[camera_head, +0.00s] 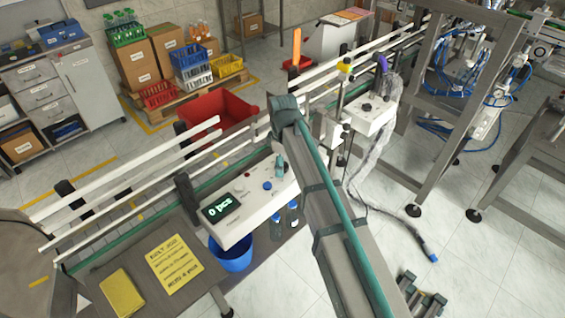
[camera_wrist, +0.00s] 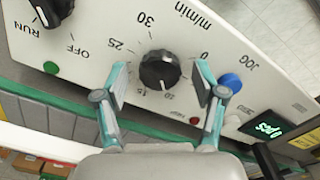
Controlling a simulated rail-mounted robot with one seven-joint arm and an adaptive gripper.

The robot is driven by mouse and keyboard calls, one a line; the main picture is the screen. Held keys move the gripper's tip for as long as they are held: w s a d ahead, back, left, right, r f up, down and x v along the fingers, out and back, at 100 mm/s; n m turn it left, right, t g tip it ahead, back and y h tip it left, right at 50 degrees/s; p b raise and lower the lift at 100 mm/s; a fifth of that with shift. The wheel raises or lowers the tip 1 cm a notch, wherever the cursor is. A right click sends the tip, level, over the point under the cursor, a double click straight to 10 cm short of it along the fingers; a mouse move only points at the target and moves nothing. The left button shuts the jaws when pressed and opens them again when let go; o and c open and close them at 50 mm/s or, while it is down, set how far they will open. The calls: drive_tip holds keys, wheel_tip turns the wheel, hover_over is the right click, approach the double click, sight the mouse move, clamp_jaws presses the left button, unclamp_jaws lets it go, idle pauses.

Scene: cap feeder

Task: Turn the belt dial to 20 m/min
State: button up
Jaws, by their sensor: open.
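The black belt dial (camera_wrist: 160,70) sits on a white panel (camera_wrist: 255,50) marked "m/min" in the wrist view. Labels 30 and 25 show above and to its left, and 0 to its right. Small labels below it look like 15 and 10. The 20 label is not visible, perhaps behind the left finger. A light mark on the dial seems to point down toward the 10, but it is small. My gripper (camera_wrist: 160,80) is open, one finger on each side of the dial; I cannot tell whether they touch it. In the head view my gripper (camera_head: 280,167) is at the white control box (camera_head: 248,213).
On the panel are a black RUN/OFF knob (camera_wrist: 52,10), a blue JOG button (camera_wrist: 230,83) and a "pcs" display (camera_wrist: 266,126). White conveyor rails (camera_head: 130,170) run behind the box. A blue bucket (camera_head: 231,256) stands below it.

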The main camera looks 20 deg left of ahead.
drive_tip(key=c, duration=1.1)
drive_tip(key=shift+c, duration=0.2)
drive_tip(key=shift+m, duration=0.5)
drive_tip(key=m, duration=0.3)
drive_tip(key=shift+m, duration=0.4)
drive_tip(key=m, duration=0.4)
drive_tip(key=shift+m+b, duration=0.3)
drive_tip(key=shift+b, duration=0.1)
drive_tip(key=m, duration=0.4)
drive_tip(key=shift+m, duration=2.2)
